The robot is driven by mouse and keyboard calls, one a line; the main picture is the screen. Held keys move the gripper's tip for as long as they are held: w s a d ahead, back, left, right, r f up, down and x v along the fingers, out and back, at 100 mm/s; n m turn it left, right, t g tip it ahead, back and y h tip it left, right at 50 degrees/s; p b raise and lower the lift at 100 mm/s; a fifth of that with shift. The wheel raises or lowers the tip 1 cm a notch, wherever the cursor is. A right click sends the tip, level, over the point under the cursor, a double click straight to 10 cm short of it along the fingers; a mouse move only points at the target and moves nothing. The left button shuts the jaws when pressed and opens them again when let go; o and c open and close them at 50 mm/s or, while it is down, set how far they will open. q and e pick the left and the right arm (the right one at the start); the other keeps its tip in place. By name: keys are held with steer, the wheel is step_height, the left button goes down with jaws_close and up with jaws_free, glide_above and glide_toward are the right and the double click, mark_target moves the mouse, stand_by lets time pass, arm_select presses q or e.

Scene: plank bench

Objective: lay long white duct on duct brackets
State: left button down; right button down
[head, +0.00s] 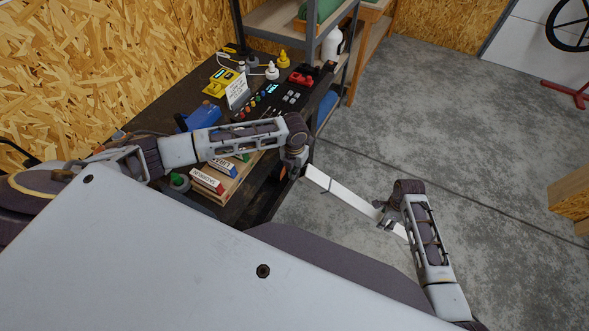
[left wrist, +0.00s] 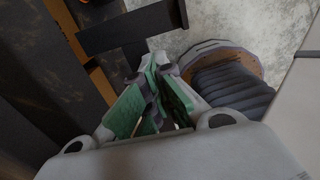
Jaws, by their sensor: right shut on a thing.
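The long white duct (head: 345,192) is off the bench in the head view, slanting down to the right over the floor. A thin dark mark crosses it near its left part. My right gripper (head: 388,217) is shut on the duct towards its right end. My left gripper (head: 298,173) points down beside the duct's left end; the head view does not show if they touch. In the left wrist view its green-padded fingers (left wrist: 155,72) converge at the tips, with no duct visible between them. I cannot make out the duct brackets with certainty.
The dark bench (head: 150,125) holds a blue box (head: 202,114), a yellow device (head: 222,80), a black panel with buttons (head: 272,98), bottles (head: 283,60) and small labelled boxes (head: 207,181). A shelf (head: 278,22) stands behind.

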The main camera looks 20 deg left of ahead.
arm_select(q)
steer(key=c, duration=2.2)
jaws_free()
steer(key=shift+s+d+f, duration=0.35)
steer(key=shift+s+d, duration=0.05)
steer(key=shift+d, duration=0.3)
steer(key=o, duration=0.5)
steer(key=shift+r, duration=0.1)
steer(key=r, duration=0.8)
steer(key=a+r, duration=0.1)
steer(key=r, duration=0.3)
steer(key=shift+w+a+r, duration=0.1)
steer(key=shift+w, duration=0.3)
